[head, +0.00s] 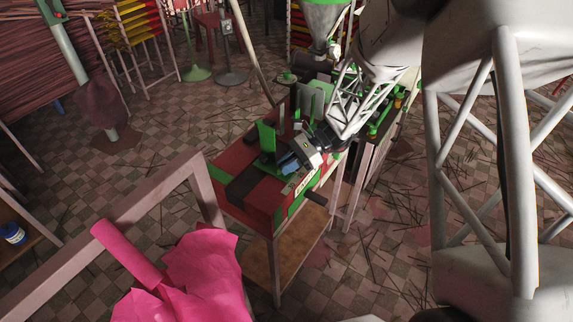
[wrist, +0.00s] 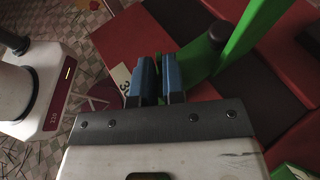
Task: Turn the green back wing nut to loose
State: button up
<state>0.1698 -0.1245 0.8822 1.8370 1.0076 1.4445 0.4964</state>
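The red, green and black extruder machine (head: 237,205) stands on a wooden stand in the head view. My gripper (head: 287,168) is low over its top, beside an upright green plate (head: 266,137). In the wrist view my gripper's two blue fingers (wrist: 158,62) are close together with a narrow gap. Their tips are beside a green bracket (wrist: 200,55) with a dark round knob (wrist: 219,32). I cannot make out the back wing nut's shape. I cannot tell whether a thin part sits between the fingertips, or whether they touch the bracket.
A tall green bar (wrist: 255,30) rises right of my fingers. A white device with a display (wrist: 40,90) is at the left of the wrist view. Pink cloth (head: 195,275) lies in front in the head view. A steel hopper (head: 322,18) stands behind the machine.

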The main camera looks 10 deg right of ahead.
jog(key=o, duration=0.4)
jog(key=shift+c, duration=0.2)
jog(key=shift+d, duration=0.1)
jog(key=shift+v, duration=3.85)
jog(key=shift+r, duration=0.1)
